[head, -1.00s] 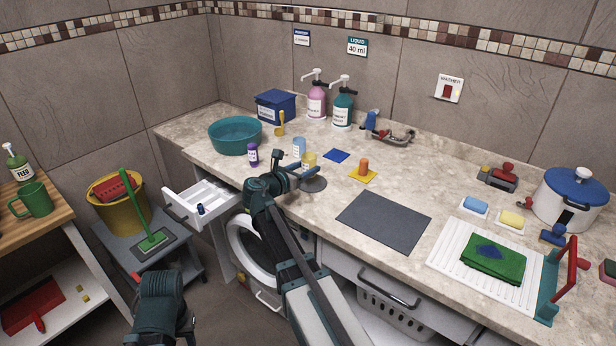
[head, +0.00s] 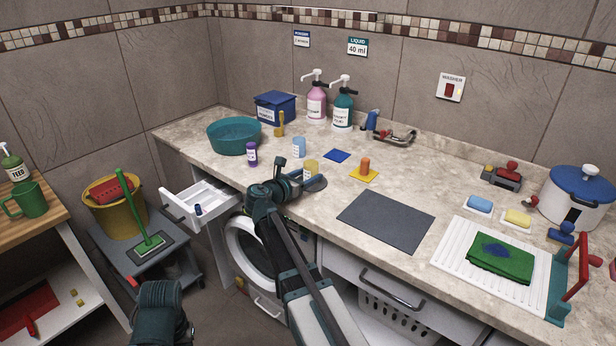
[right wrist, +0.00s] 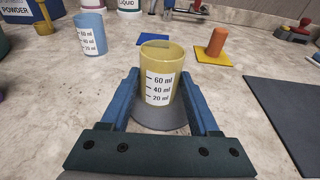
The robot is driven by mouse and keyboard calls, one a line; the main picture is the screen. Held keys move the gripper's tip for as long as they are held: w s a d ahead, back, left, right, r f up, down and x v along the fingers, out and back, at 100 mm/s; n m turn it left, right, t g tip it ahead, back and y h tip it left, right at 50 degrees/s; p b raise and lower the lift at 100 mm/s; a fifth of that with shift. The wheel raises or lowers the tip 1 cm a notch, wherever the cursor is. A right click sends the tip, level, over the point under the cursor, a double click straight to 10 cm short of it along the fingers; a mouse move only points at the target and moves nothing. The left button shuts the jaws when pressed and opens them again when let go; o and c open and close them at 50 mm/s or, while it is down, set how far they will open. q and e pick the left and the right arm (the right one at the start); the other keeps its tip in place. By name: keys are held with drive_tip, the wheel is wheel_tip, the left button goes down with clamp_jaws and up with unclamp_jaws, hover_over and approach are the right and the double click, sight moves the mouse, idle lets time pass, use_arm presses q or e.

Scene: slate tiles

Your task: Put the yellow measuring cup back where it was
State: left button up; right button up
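The yellow measuring cup (head: 311,168) is upright, with 20, 40 and 60 ml marks facing me in the right wrist view (right wrist: 161,75). It is over a grey round disc (head: 322,184) near the counter's front edge, on it or just above it; I cannot tell exactly. My right gripper (right wrist: 161,80) has one blue finger on each side of the cup, close against its walls, and looks shut on it. In the head view the right gripper (head: 300,180) partly hides the disc. Of my left arm only a link shows at the bottom; its gripper is out of view.
A light blue measuring cup (head: 299,147) and a purple bottle (head: 252,154) stand left of the yellow cup. A blue square (head: 337,155) and an orange peg on a yellow base (head: 363,176) are to the right. An open drawer (head: 190,207) juts out at left.

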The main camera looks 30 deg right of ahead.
drive_tip(key=o, duration=0.3)
drive_tip(key=shift+r, duration=0.1)
drive_tip(key=shift+s+a+r+p, duration=0.1)
drive_tip(key=shift+r+p, duration=0.1)
drive_tip(key=shift+p, duration=0.1)
drive_tip(key=p+v, duration=0.2)
drive_tip(key=v, duration=0.9)
drive_tip(key=shift+s+a, duration=0.2)
drive_tip(key=shift+a, duration=0.15)
drive_tip(key=s+a+f+m+g+y+p, duration=0.2)
drive_tip(key=s+a+m+y+p, duration=0.1)
drive_tip(key=s+a+m, duration=0.3)
drive_tip(key=s+a+f+m+g+y+p, duration=0.2)
drive_tip(key=s+a+m+y, duration=0.3)
drive_tip(key=s+a, duration=0.4)
drive_tip(key=s+a+f+m+g+y+p, duration=0.2)
drive_tip(key=s+a+f+m+y+p, duration=0.2)
drive_tip(key=s+a+m, duration=0.3)
drive_tip(key=shift+s+a+f+m+g+y, duration=0.1)
drive_tip(key=shift+a+m+g+y, duration=0.15)
drive_tip(key=shift+a, duration=0.6)
drive_tip(key=shift+s+a+m+g+y, duration=0.15)
drive_tip(key=shift+a+m+y, duration=0.2)
drive_tip(key=shift+a, duration=0.55)
